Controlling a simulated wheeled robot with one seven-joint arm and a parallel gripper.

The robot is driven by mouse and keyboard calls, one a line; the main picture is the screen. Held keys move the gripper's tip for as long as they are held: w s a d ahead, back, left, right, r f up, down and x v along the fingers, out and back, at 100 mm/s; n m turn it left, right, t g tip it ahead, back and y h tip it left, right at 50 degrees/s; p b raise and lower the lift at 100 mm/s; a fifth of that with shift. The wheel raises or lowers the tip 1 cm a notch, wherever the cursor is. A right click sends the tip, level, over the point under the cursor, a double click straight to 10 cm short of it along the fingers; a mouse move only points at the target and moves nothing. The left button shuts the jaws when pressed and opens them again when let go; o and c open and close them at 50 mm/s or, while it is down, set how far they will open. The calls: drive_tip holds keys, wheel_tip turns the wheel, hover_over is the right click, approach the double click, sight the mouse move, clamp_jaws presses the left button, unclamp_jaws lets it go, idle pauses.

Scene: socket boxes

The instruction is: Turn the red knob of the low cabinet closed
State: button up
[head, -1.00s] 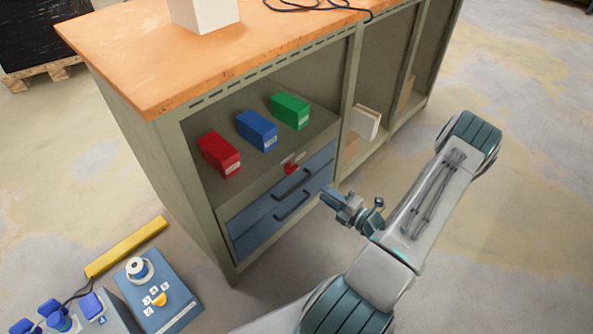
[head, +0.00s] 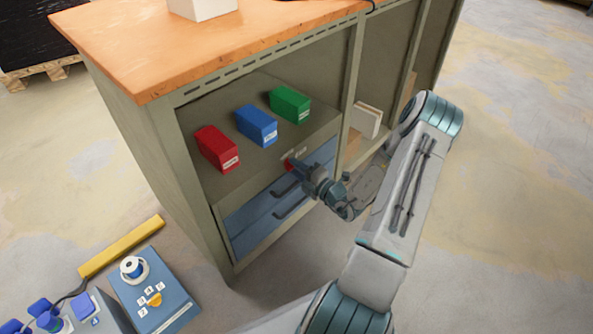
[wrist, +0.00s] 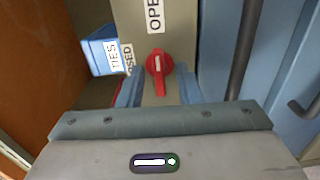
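The red knob (wrist: 158,64) sits on the front of the low cabinet, on a strip with labels reading "OPEN" (wrist: 154,14) and, partly hidden, "CLOSED" (wrist: 128,58). In the wrist view its white mark lies along the picture's up-down line, towards the "OPEN" label. My gripper (wrist: 158,92) is open, its two fingers apart on either side of the knob's lower part; I cannot tell whether they touch it. In the head view the knob (head: 289,164) is mostly hidden by my gripper (head: 295,168), which reaches it from the right.
Blue drawers (head: 265,212) with dark handles are below the knob. Red (head: 218,148), blue (head: 257,125) and green (head: 290,104) boxes stand on the shelf above.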

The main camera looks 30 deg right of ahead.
drive_tip(key=shift+w, duration=0.1)
clamp_jaws()
drive_tip(key=shift+r+n+p, duration=0.1)
drive_tip(key=shift+n+p, duration=0.2)
drive_tip(key=shift+p, duration=0.05)
drive_tip(key=n+p, duration=0.2)
drive_tip(key=shift+r+n, duration=0.1)
drive_tip(key=shift+n, duration=0.2)
drive_tip(key=n+p, duration=0.2)
drive_tip(key=n, duration=0.1)
drive_tip(key=shift+n, duration=0.3)
drive_tip(key=n+p, duration=0.1)
drive_tip(key=n, duration=0.4)
drive_tip(key=shift+n+p, duration=0.3)
drive_tip(key=shift+p, duration=0.05)
drive_tip(key=n+p, duration=0.1)
drive_tip(key=n, duration=0.4)
drive_tip(key=shift+f, duration=0.2)
drive_tip(key=shift+n, duration=0.4)
